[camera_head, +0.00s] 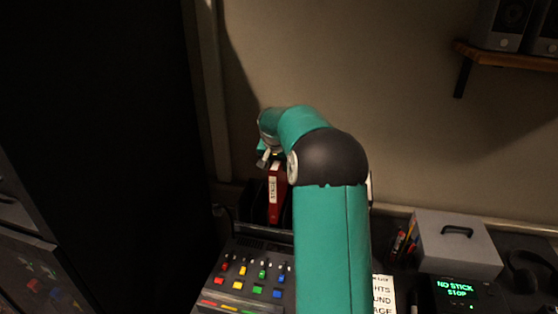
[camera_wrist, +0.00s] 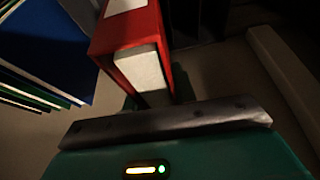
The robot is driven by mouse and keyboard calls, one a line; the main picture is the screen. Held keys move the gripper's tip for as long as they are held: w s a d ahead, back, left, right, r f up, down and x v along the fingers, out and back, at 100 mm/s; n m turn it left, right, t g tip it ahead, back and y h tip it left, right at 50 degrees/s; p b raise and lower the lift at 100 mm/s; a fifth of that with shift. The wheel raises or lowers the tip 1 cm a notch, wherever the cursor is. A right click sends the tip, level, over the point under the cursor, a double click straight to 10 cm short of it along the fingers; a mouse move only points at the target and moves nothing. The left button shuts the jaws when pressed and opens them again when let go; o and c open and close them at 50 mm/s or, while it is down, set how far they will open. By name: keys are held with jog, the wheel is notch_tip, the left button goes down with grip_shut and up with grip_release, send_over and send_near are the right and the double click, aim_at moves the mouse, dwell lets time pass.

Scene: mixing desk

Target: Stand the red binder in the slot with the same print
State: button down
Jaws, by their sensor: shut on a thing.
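My gripper (camera_head: 268,160) is at the back of the desk, above the left side of the mixing desk, and is shut on the red binder (camera_head: 284,197). The binder hangs upright below it, with a white label facing the head camera; its print is too small to read surely. In the wrist view the red binder (camera_wrist: 165,20) shows its white page block beyond the metal jaw. A dark rack (camera_head: 257,205) stands around or just behind the binder's lower part. I cannot tell whether the binder is inside a slot; the slot prints are hidden.
The mixing desk (camera_head: 248,272) with coloured buttons stands in front. Blue binders or folders (camera_wrist: 45,50) are close by in the wrist view. A printed sheet (camera_head: 383,294), grey box (camera_head: 455,243) and "NO STICK" display (camera_head: 456,290) are right of my arm. A wall shelf (camera_head: 508,57) is upper right.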

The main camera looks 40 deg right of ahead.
aim_at(276, 163)
jog(key=shift+f, duration=3.1)
jog(key=c, duration=1)
grip_release()
jog(key=shift+c, duration=0.2)
jog(key=shift+f, duration=0.1)
jog(key=v, duration=1.3)
jog(key=shift+s+a+r, duration=0.1)
jog(key=shift+s+r, duration=0.05)
jog(key=shift+r, duration=0.25)
